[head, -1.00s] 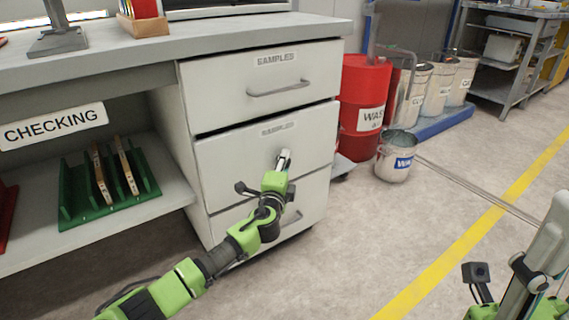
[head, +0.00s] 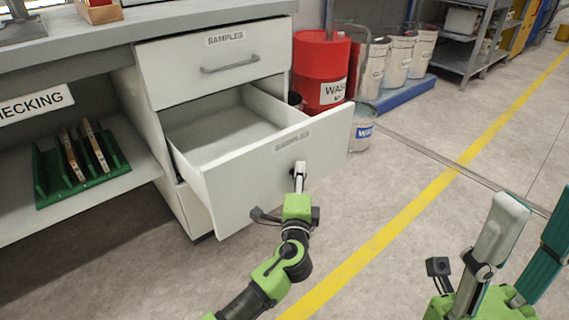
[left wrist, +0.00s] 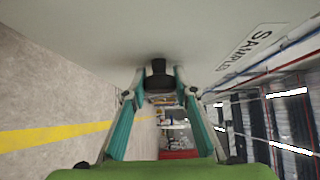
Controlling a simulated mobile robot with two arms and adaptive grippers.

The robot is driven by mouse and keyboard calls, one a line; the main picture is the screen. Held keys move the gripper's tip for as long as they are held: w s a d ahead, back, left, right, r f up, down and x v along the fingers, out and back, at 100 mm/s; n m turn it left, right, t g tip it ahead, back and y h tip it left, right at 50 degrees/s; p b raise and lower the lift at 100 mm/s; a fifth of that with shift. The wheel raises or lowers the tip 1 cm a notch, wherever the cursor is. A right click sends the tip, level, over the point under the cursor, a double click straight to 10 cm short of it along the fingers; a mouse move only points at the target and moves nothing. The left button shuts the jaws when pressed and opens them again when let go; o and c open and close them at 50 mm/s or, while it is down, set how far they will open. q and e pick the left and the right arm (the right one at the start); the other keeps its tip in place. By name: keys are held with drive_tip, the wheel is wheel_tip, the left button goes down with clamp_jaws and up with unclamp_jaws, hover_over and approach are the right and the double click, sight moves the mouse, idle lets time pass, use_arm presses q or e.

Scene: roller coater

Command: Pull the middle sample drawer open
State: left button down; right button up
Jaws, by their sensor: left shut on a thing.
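The middle sample drawer (head: 232,183) is pulled far out of the white cabinet, and its empty interior shows. In the left wrist view its front (left wrist: 95,30) fills the top, with a SAMPLES label at the right. My left gripper (head: 299,170) is shut on the drawer's handle, in front of the drawer face. In the left wrist view my left gripper's teal fingers (left wrist: 158,92) close in on the dark end of the handle (left wrist: 158,72). My right gripper (head: 536,205) is at the lower right, its fingers apart and empty, far from the drawer.
The closed top drawer (head: 215,65) is above, with a grey handle. A red waste drum (head: 318,60) and a metal bucket (head: 363,135) stand behind the drawer's right end. A green rack (head: 50,180) sits on the left shelf. The floor at right is clear, with a yellow line (head: 400,220).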

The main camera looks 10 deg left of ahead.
use_arm(q)
drive_tip(key=shift+s+d+f, duration=0.1)
drive_tip(key=shift+s+d, duration=0.8)
drive_tip(key=shift+d, duration=0.2)
drive_tip(key=c, duration=1.6)
unclamp_jaws()
drive_tip(key=shift+c, duration=0.2)
drive_tip(key=s+d, duration=0.1)
drive_tip(key=s, duration=1.1)
drive_tip(key=shift+d, duration=0.25)
